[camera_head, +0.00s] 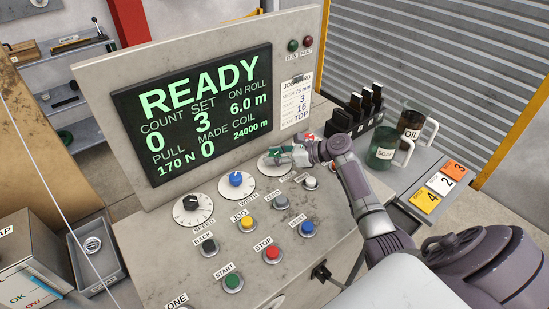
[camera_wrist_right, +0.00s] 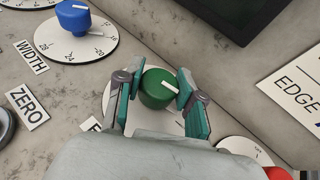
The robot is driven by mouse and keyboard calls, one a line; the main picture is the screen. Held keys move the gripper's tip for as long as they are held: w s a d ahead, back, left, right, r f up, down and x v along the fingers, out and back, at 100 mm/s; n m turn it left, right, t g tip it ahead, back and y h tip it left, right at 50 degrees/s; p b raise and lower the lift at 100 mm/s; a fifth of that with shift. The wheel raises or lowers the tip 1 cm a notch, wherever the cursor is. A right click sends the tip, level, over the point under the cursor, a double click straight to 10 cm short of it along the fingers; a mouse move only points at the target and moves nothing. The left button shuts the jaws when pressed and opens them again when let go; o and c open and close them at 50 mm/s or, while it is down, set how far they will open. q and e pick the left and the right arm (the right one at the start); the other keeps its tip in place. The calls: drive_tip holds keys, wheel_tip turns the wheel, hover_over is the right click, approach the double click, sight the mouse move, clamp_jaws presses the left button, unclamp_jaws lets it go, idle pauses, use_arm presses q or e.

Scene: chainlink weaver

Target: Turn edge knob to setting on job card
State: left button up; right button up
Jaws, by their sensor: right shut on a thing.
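The green edge knob (camera_wrist_right: 156,92) sits on a round white dial (camera_wrist_right: 116,98) on the sloping panel. A white pointer line shows on its top; the dial's marks are mostly hidden by my fingers. My right gripper (camera_wrist_right: 158,94) is shut on the green knob, one finger on each side. In the head view my right gripper (camera_head: 288,156) reaches in from the right and covers most of the knob. The job card (camera_head: 296,106) is on the upright panel right of the screen; it reads 75 mm, 3, 16 and TOP. My left gripper is not in view.
A blue width knob (camera_head: 236,179) and a black speed knob (camera_head: 190,203) stand left of the green one. A red knob (camera_wrist_right: 278,173) is close on its other side. Push buttons, among them a red stop button (camera_head: 271,253), lie in front. Mugs (camera_head: 384,146) stand right.

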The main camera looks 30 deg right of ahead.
drive_tip(key=shift+w+f+n+g+y+b, duration=0.1)
drive_tip(key=shift+f+n+g+y+b, duration=0.1)
drive_tip(key=shift+n+g+y+b, duration=0.6)
drive_tip(key=n+g+y+b, duration=0.2)
drive_tip(key=n+g+b, duration=0.1)
drive_tip(key=b, duration=0.1)
drive_tip(key=shift+n+y, duration=0.3)
drive_tip(key=shift+n, duration=0.1)
drive_tip(key=shift+r+n+g+y+b, duration=0.15)
drive_tip(key=shift+n+g+y+b, duration=0.15)
drive_tip(key=shift+n+g+b, duration=0.8)
drive_tip(key=shift+m, duration=0.3)
drive_tip(key=o, duration=1.2)
drive_tip(key=shift+c, duration=0.2)
drive_tip(key=shift+d, duration=0.1)
drive_tip(key=v, duration=0.7)
drive_tip(key=shift+d+r, duration=0.1)
drive_tip(key=shift+s, duration=0.3)
